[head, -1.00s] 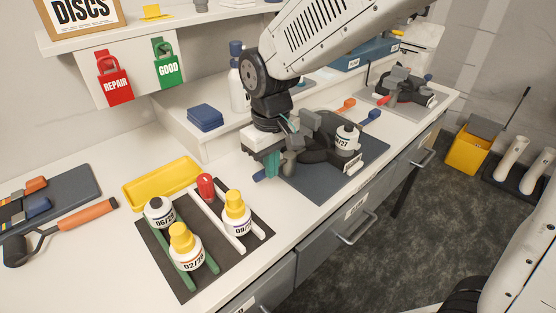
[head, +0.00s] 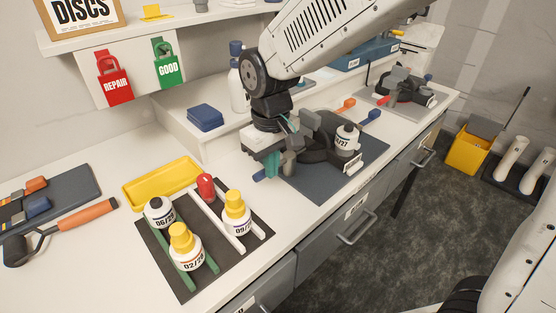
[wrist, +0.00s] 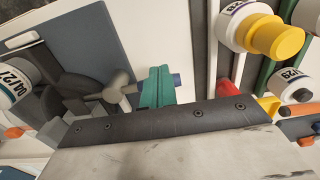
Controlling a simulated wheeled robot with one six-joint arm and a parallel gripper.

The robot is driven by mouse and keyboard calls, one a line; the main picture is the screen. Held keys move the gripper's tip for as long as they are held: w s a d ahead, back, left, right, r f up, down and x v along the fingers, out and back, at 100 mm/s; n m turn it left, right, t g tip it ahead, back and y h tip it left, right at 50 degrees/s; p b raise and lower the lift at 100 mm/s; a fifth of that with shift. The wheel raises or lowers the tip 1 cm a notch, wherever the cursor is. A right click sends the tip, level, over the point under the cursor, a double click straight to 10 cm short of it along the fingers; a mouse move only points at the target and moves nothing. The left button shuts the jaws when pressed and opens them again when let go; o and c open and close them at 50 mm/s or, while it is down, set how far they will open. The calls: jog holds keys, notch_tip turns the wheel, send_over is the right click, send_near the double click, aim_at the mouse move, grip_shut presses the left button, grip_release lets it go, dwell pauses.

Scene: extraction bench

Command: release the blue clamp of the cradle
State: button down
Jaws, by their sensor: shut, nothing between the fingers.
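The cradle (head: 318,153) is dark grey and stands on a blue-grey mat (head: 340,187), holding a white bottle (head: 346,139) marked 04/27. The bottle also shows at the left of the wrist view (wrist: 16,78). My gripper (head: 272,165) is shut and empty at the cradle's left side; its teal fingers show in the wrist view (wrist: 157,88). A blue lever tip (head: 259,175) sticks out just beyond the fingers, and in the wrist view (wrist: 176,80) too. A grey bar (wrist: 122,87) runs up to the fingers; contact is unclear. Another blue handle (head: 371,117) is at the cradle's right rear.
An orange handle (head: 347,104) stands behind the cradle. A dark rack (head: 237,262) with several bottles and a red-topped item (head: 206,186) lies front left. A yellow tray (head: 163,182) is behind it. A second cradle (head: 404,86) stands far right.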

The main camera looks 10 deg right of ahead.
jog(key=shift+f, duration=1.95)
